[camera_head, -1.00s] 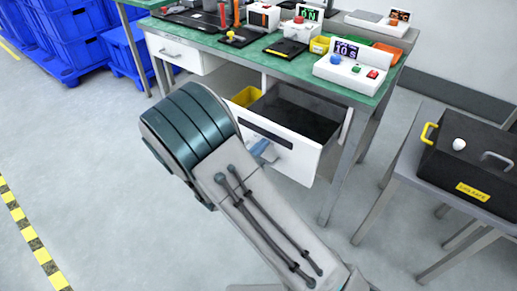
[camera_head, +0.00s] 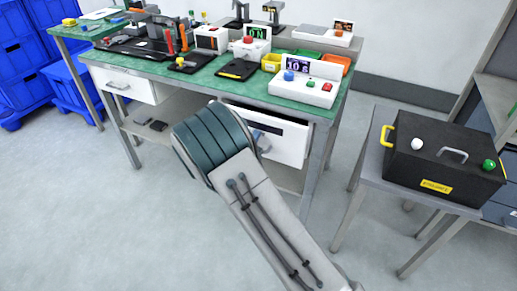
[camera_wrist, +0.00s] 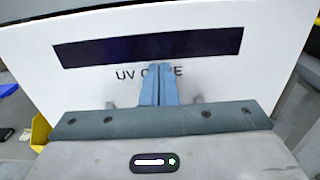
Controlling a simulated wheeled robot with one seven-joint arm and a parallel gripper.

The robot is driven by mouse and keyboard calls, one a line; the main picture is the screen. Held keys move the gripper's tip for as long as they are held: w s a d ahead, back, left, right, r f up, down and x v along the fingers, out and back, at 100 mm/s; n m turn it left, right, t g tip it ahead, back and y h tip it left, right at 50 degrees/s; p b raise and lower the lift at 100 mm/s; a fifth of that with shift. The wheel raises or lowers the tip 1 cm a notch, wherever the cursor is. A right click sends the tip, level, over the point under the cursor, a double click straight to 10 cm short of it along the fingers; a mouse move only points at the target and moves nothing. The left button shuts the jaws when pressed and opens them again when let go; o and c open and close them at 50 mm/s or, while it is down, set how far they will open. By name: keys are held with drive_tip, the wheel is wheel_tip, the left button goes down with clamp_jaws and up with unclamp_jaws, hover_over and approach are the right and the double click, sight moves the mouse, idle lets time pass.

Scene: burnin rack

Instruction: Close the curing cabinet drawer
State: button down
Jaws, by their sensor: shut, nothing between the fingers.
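The curing cabinet drawer (camera_head: 289,142) has a white front with a dark window strip, under the right part of the green-topped bench. In the wrist view its front (camera_wrist: 215,78) fills the upper picture, with "UV CURE" lettering partly hidden by my fingers. In the head view my arm hides most of the gripper (camera_head: 259,139).
The bench (camera_head: 190,84) holds boxes, tools and a control box (camera_head: 303,88) with coloured buttons. A black case (camera_head: 445,170) stands on a side table at the right. Blue crates (camera_head: 30,65) stand at the left. A second drawer (camera_head: 124,86) is shut. Floor in front is clear.

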sight(260, 128)
drive_tip(key=x, duration=0.4)
drive_tip(key=shift+w+d, duration=0.1)
drive_tip(key=shift+w, duration=0.15)
drive_tip(key=shift+w+r, duration=0.1)
drive_tip(key=shift+r, duration=0.1)
drive_tip(key=shift+d+r, duration=0.1)
drive_tip(key=shift+d, duration=0.05)
